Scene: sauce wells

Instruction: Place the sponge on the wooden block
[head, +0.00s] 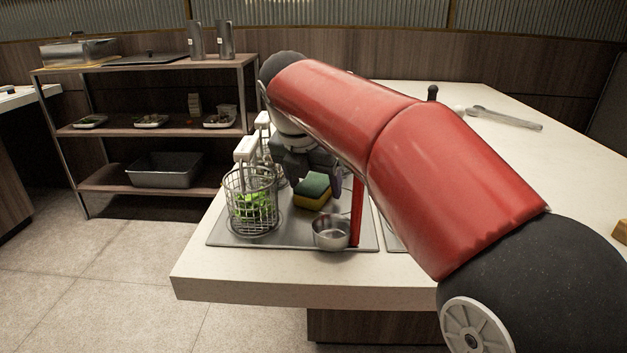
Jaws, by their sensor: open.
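The sponge (313,192), green on top and yellow below, is on the metal sheet at the counter's near left end, behind a small steel cup. My gripper (319,175) is open, pointing down at the sponge from just above and behind it. I cannot tell whether the fingers touch the sponge. My red arm crosses in front and hides part of the gripper and the counter behind. A tan, wooden-looking block (621,231) shows at the right picture edge, partly cut off, on the pale counter.
A wire basket (251,201) holding green pieces stands left of the sponge, with another behind it. The steel cup (331,232) and a red upright piece (357,212) stand close in front and to the right. Tongs (507,118) lie at the back right of the counter (560,165).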

